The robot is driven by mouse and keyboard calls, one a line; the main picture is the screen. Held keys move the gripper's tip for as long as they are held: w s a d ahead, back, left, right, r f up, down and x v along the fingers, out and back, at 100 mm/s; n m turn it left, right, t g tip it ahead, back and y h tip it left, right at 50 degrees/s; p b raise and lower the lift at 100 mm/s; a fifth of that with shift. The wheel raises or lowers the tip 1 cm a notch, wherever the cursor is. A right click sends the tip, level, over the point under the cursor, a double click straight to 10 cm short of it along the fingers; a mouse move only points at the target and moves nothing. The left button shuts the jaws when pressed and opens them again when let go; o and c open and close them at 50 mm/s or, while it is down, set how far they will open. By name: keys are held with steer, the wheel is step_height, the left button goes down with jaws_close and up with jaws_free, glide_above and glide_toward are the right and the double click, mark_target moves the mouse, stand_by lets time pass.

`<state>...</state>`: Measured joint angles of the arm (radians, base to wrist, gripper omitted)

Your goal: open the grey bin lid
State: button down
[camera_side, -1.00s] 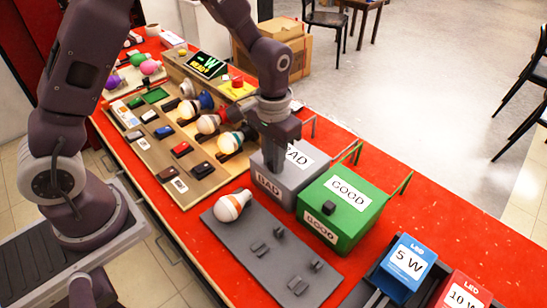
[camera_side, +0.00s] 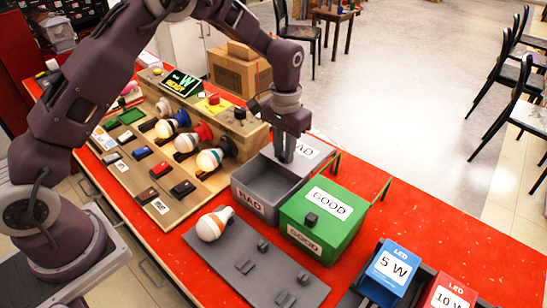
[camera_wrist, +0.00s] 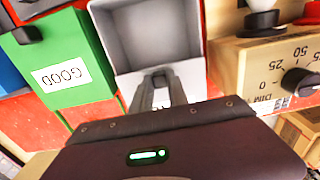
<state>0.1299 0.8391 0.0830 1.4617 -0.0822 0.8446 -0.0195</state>
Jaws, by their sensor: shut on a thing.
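The grey bin (camera_side: 256,203) labelled BAD is uncovered, and its empty inside shows in the side view and in the wrist view (camera_wrist: 150,38). Its grey lid (camera_side: 312,150), also labelled BAD, is swung up and back at the bin's rear edge. My gripper (camera_side: 285,157) is above the rear of the bin, in front of the raised lid. In the wrist view my gripper fingers (camera_wrist: 159,80) are close together against the lid (camera_wrist: 188,74). The gripper is shut on the lid's knob, which the fingers hide.
The green GOOD bin (camera_side: 318,245), closed, stands close beside the grey bin. A bulb (camera_side: 213,224) lies on a grey plate (camera_side: 225,262) in front. A wooden panel (camera_side: 235,122) with a dial stands on the other side. Blue (camera_side: 393,268) and red (camera_side: 452,292) LED boxes are at front right.

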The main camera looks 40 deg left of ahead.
steer(key=c, duration=1.3)
jaws_free()
step_height(320, 180, up, 8)
steer(key=shift+f, duration=0.25)
steer(key=s+a+r+t, duration=0.3)
steer(key=s+r, duration=1.2)
steer(key=s+t, duration=0.1)
steer(key=s, duration=0.4)
steer(key=s+f, duration=0.1)
steer(key=s, duration=0.5)
steer(key=s+a+t, duration=0.1)
steer(key=s, duration=0.5)
steer(key=shift+f+t, duration=0.15)
steer(key=shift+t, duration=0.15)
